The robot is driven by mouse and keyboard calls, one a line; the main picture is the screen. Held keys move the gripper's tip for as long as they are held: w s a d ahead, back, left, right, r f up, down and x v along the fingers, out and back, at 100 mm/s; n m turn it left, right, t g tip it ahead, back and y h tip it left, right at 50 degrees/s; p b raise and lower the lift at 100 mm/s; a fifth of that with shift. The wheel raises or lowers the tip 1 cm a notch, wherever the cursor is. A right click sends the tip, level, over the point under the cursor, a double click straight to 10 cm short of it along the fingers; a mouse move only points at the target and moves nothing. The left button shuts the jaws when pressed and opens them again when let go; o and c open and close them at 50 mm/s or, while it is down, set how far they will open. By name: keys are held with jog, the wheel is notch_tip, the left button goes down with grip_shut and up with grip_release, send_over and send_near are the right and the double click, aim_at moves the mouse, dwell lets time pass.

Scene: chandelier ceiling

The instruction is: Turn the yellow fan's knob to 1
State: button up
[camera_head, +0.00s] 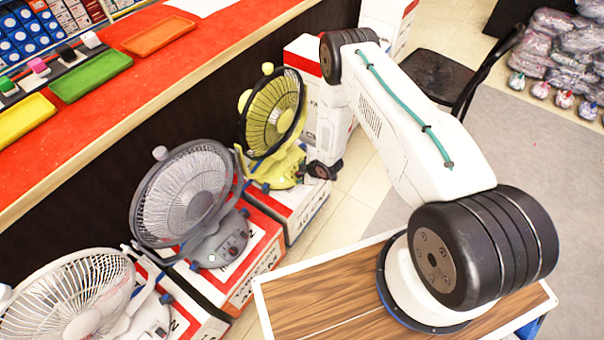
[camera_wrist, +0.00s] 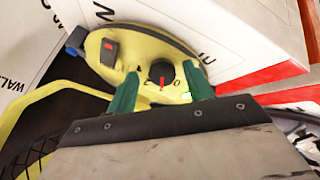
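The yellow fan (camera_head: 274,113) stands on a box in the head view, with its base (camera_head: 287,168) facing my arm. In the wrist view its yellow base (camera_wrist: 140,45) shows a black round knob (camera_wrist: 160,71) with a red mark, and a dark switch (camera_wrist: 109,52) with a red part. Small printed marks sit around the knob; I cannot read them all. My gripper (camera_wrist: 160,74) has its two green fingers apart, one on each side of the knob. I cannot tell whether they touch it. In the head view my gripper (camera_head: 323,170) is beside the fan base, its fingers mostly hidden.
A grey fan (camera_head: 187,195) and a white fan (camera_head: 68,300) stand on boxes in the same row. A red counter (camera_head: 150,80) with coloured trays runs behind them. A black chair (camera_head: 440,80) stands behind my arm. Grey floor is clear at the right.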

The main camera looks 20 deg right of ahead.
jog(key=shift+s, duration=0.1)
jog(key=v, duration=0.7)
jog(key=shift+s+r, duration=0.2)
jog(key=shift+r, duration=0.1)
dwell(0.3)
